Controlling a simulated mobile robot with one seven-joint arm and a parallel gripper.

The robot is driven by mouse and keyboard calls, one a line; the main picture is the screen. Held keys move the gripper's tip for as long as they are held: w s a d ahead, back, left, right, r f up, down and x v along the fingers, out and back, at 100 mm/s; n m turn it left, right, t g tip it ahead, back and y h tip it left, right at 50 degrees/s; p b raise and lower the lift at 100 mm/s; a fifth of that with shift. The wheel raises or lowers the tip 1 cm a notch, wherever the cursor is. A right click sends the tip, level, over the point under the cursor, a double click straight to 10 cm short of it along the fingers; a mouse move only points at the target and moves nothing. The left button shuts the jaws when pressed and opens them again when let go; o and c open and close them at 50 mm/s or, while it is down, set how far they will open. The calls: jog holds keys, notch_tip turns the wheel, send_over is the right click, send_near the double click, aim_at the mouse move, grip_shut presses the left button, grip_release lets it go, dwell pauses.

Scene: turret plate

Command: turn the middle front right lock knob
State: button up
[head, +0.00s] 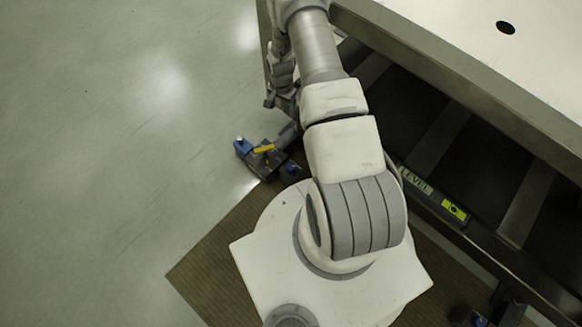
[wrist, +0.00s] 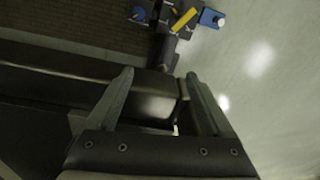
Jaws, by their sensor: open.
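My gripper (wrist: 161,76) is open in the wrist view, its two fingers spread with nothing held between them. Beyond its fingertips, near the floor, is a dark bracket at the corner of the table frame. On it are a yellow lever (wrist: 184,19), a blue part with a pale end (wrist: 211,18) and a smaller blue part (wrist: 138,13). In the head view the yellow lever (head: 263,149) and the blue part (head: 243,147) show left of my arm. I cannot tell which part, if any, is the middle front right lock knob. My gripper's fingers are not clear in the head view.
A table with a pale top (head: 470,35) and a dark round hole (head: 505,27) stands at the right. Its lower dark rail carries a level with a yellow-green vial (head: 454,210). A brown ribbed mat (head: 205,268) lies under my base. The floor at the left is clear.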

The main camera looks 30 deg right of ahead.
jog(key=m+b, duration=0.2)
send_over(291, 166)
notch_tip(291, 166, down, 17)
jog(key=shift+g, duration=0.4)
notch_tip(291, 166, down, 17)
jog(key=b, duration=0.6)
jog(key=shift+s+r+b, duration=0.1)
jog(key=shift+r+b, duration=0.05)
jog(key=shift+b, duration=0.2)
grip_shut()
